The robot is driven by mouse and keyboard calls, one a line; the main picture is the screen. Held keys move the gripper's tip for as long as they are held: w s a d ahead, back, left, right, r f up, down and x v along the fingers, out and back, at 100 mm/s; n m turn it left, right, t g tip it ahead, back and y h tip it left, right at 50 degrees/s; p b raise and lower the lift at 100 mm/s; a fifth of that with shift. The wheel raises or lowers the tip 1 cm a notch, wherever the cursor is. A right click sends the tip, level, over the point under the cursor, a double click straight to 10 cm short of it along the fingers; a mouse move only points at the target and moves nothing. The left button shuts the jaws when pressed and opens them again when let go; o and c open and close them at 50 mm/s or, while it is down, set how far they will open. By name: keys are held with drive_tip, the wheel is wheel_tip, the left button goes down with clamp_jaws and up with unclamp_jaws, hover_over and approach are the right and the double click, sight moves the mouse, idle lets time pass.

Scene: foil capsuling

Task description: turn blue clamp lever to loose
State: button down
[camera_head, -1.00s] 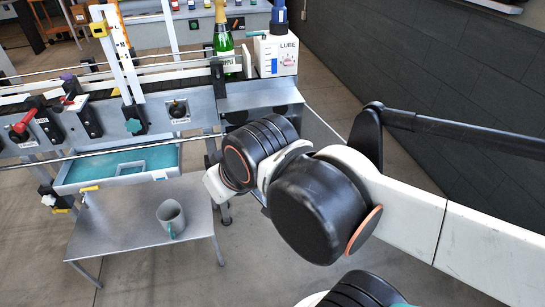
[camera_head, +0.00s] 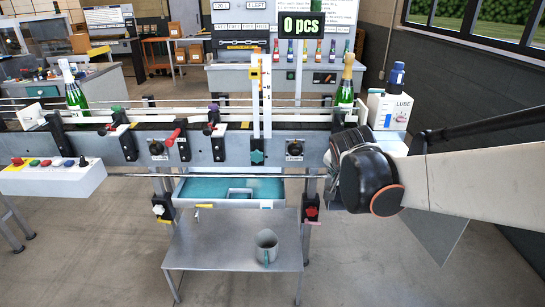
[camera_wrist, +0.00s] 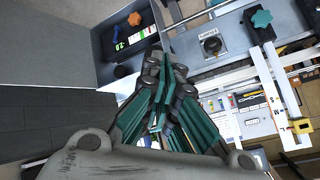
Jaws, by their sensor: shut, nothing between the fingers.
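None is clearly blue; the purple-blue one is the closest in colour. Its exact angle is too small to tell. My gripper (camera_wrist: 165,62) is shut and empty in the wrist view. In the head view my wrist hides it, at the rail's right end, well right of these levers.
A vertical scale post (camera_head: 266,95) with a teal star knob (camera_head: 257,157) stands between my arm and the levers. A green bottle (camera_head: 345,85) and lube container (camera_head: 388,108) stand at right. Below are a teal tray (camera_head: 190,190) and metal table (camera_head: 200,245) with a mug (camera_head: 266,243).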

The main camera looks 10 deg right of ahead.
drive_tip(key=w+d+f+m+h+p, duration=0.1)
drive_tip(key=w+d+f+m+h, duration=0.1)
drive_tip(key=w+d+f+m, duration=0.55)
drive_tip(key=w+d+f+m+h+p, duration=0.15)
drive_tip(key=w+d+f+m, duration=0.3)
drive_tip(key=w+d, duration=0.45)
drive_tip(key=s+d+f+m+h, duration=0.15)
drive_tip(key=d+f+m, duration=0.45)
drive_tip(key=f, duration=0.6)
drive_tip(key=s+d+f+m+h, duration=0.1)
drive_tip(key=d+f+m+h, duration=0.15)
drive_tip(key=d+f, duration=0.7)
drive_tip(key=w+d+f+b, duration=0.3)
drive_tip(key=w+d+b, duration=0.1)
drive_tip(key=w, duration=0.5)
drive_tip(key=shift+w+d+f+m+t, duration=0.15)
drive_tip(key=shift+f+m+t, duration=0.2)
drive_tip(key=shift+m+t, duration=0.1)
drive_tip(key=shift+y, duration=0.25)
